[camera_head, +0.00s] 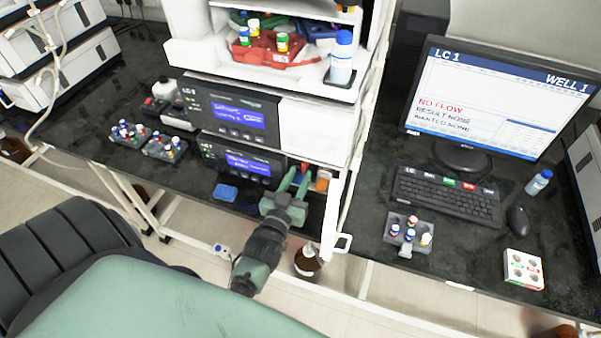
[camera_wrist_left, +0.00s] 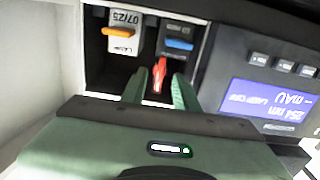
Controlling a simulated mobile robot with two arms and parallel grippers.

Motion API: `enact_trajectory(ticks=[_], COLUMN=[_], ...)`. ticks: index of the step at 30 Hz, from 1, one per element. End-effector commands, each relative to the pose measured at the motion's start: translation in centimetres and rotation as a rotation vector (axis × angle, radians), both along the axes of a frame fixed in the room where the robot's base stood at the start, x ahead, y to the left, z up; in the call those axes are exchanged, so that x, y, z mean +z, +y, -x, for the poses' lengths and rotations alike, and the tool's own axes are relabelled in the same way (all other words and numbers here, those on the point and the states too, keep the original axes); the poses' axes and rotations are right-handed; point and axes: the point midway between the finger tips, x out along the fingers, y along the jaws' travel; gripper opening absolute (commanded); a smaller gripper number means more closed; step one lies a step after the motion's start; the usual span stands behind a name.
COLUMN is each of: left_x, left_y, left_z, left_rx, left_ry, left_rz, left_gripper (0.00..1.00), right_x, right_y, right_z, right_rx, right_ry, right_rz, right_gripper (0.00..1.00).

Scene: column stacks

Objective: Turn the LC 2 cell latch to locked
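My left gripper (camera_head: 295,181) is at the open bay on the right of the lower instrument module (camera_head: 240,160), whose label is too small to read surely. In the left wrist view its two green fingers (camera_wrist_left: 158,88) are apart, one on each side of a small red lever (camera_wrist_left: 159,74), with a dark gap visible beside it. The red lever may be the cell latch; no label on it is readable. A blue lever (camera_wrist_left: 179,44) and a white cartridge (camera_wrist_left: 124,40) marked 07/25 with an orange lever (camera_wrist_left: 118,32) sit deeper in the bay. My right gripper is not in view.
The lit module display (camera_wrist_left: 262,105) lies beside the bay. A white door panel (camera_head: 331,212) with a handle stands to its right. The monitor (camera_head: 490,95) reads LC 1, no flow.

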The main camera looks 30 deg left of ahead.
Motion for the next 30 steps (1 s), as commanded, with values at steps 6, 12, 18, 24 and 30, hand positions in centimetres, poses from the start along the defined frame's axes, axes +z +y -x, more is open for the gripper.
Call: enact_trajectory(ticks=[6,12,18,24,30], left_x=[-0.2,-0.1,0.0,0.0,0.0], left_y=[-0.9,-1.3,-1.4,-1.3,-1.4], left_z=[3.8,5.5,5.6,5.6,5.6], left_rx=[0.000,0.000,0.000,0.000,-0.003], left_ry=[0.002,-0.001,-0.002,-0.001,0.006], left_rz=[0.000,0.001,0.001,0.001,0.001], left_gripper=[0.30,0.30,0.30,0.30,0.30], right_x=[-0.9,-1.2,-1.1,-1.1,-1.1], right_y=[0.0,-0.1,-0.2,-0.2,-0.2], right_z=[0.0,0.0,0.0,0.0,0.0], right_rx=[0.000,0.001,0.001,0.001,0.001], right_ry=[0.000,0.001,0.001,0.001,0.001], right_rz=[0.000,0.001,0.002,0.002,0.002], right_gripper=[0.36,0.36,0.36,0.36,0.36])
